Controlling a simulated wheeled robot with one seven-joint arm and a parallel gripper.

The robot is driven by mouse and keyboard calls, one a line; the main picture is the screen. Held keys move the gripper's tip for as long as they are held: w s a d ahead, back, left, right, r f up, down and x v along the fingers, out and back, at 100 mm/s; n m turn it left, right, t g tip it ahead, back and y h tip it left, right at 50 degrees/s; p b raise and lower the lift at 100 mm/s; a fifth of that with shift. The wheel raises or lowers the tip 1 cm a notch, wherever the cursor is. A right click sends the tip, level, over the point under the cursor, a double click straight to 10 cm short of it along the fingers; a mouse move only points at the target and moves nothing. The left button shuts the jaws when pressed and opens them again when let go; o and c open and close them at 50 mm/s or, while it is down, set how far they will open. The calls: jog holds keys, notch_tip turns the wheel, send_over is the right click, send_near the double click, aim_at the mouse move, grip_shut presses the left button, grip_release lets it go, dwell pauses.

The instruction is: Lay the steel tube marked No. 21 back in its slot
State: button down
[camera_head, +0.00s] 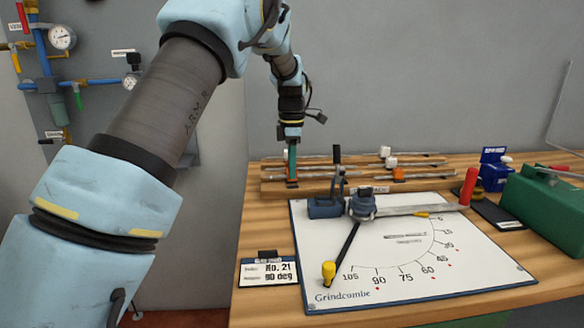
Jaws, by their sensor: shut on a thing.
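My gripper (292,180) is at the left end of the wooden tube rack (272,187) at the back of the bench, pointing down. It is shut on a thin steel tube (318,173), which lies low over the rack. At this size I cannot tell whether the tube rests in a slot or is just above it, and I cannot read a mark on it. Several other thin tubes lie across the rack behind, some with white or orange pieces on them. A card (268,272) at the front left reads No. 21, 90 deg.
A tube bender (361,205) with a yellow-tipped lever and a red-ended arm stands on a white angle board (420,265) in front of the rack. A green case (545,208) and a blue box (493,172) are at the right. Gauges and pipes hang on the left wall.

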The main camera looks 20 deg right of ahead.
jog(key=shift+f, duration=0.9)
dwell(0.3)
jog(key=c, duration=0.6)
grip_release()
jog(key=shift+c, duration=0.7)
jog(key=shift+r, duration=0.15)
jog(key=shift+r+p, duration=2.95)
jog(key=shift+r, duration=0.45)
